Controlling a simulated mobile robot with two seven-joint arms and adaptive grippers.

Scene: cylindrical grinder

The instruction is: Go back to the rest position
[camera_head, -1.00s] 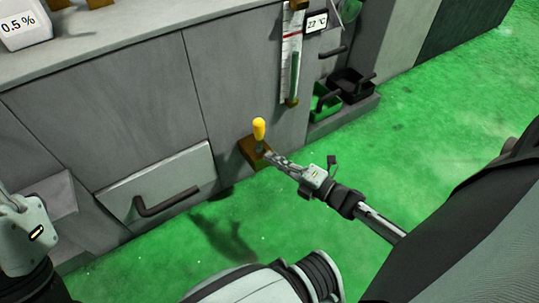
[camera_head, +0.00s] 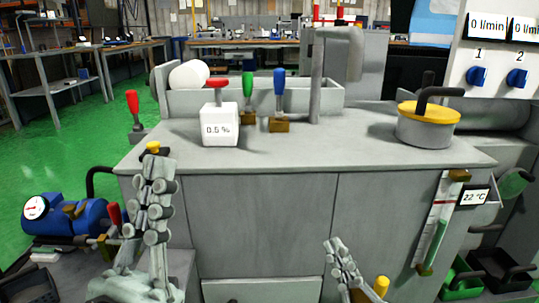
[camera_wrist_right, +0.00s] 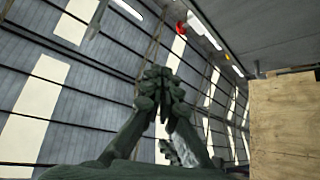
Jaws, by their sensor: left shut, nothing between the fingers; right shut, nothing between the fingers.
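My left gripper (camera_head: 156,166) points upward at the left front of the grey cabinet in the head view, shut and empty. A small yellow-topped part (camera_head: 153,148) shows right at its tips; I cannot tell whether they touch. My right gripper (camera_head: 333,242) is lower, in front of the cabinet doors, also shut and empty. Its closed fingers (camera_wrist_right: 157,76) fill the middle of the right wrist view. A yellow-handled lever (camera_head: 381,286) shows to the right of the right gripper, apart from its fingertips; its base is hidden.
The grey cabinet (camera_head: 265,187) carries a white 0.5 % box (camera_head: 220,130), red, green and blue levers, and a yellow-lidded pot (camera_head: 427,125). A blue tank with a gauge (camera_head: 62,218) stands at left. A thermometer board (camera_head: 441,222) hangs at right. Green floor (camera_head: 75,135) is open at far left.

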